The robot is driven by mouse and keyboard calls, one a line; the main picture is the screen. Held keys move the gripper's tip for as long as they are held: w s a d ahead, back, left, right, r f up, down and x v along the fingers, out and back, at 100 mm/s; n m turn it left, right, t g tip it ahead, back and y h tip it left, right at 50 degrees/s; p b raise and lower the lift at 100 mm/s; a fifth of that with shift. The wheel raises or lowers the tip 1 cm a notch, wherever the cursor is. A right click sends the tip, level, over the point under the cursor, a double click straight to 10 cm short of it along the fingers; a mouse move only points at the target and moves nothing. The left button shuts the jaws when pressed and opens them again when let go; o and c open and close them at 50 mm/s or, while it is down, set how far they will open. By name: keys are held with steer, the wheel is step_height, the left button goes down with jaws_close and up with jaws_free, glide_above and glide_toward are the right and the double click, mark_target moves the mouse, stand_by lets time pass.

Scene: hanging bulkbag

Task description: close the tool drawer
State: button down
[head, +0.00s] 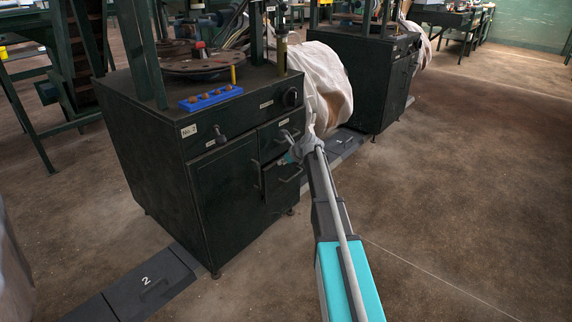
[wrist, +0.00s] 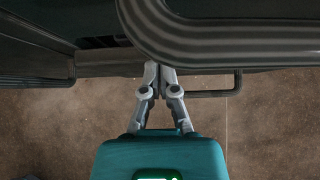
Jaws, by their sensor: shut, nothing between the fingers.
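A dark green cabinet (head: 160,160) stands left of centre in the head view, with stacked drawers at its right front. The lower drawer (head: 283,188) has a bar handle and seems to stand slightly out; how far is hard to tell. The upper drawer (head: 281,130) looks flush. My gripper (head: 290,158) is at the drawer fronts, near the lower drawer's top edge. In the wrist view my gripper (wrist: 160,68) is shut and empty, its tips close to a dark front. A thick curved bar (wrist: 230,50) crosses above the tips. Whether they touch is unclear.
A blue tray (head: 210,98) and a round plate (head: 197,62) sit on the cabinet top. A white bulk bag (head: 327,80) hangs behind my gripper. A second cabinet (head: 365,75) stands beyond. The brown floor at right is clear.

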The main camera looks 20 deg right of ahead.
steer(key=shift+w+a, duration=0.3)
steer(key=shift+w, duration=0.25)
steer(key=shift+w+a, duration=0.3)
steer(key=shift+w, duration=0.25)
steer(key=shift+s, duration=0.1)
steer(key=s, duration=0.1)
steer(key=s+d, duration=0.2)
steer(key=s, duration=0.1)
steer(key=shift+r, duration=0.15)
steer(key=p+v, duration=0.7)
steer(key=v, duration=0.2)
steer(key=shift+d+r, duration=0.2)
steer(key=shift+d, duration=0.05)
steer(key=shift+s, duration=0.15)
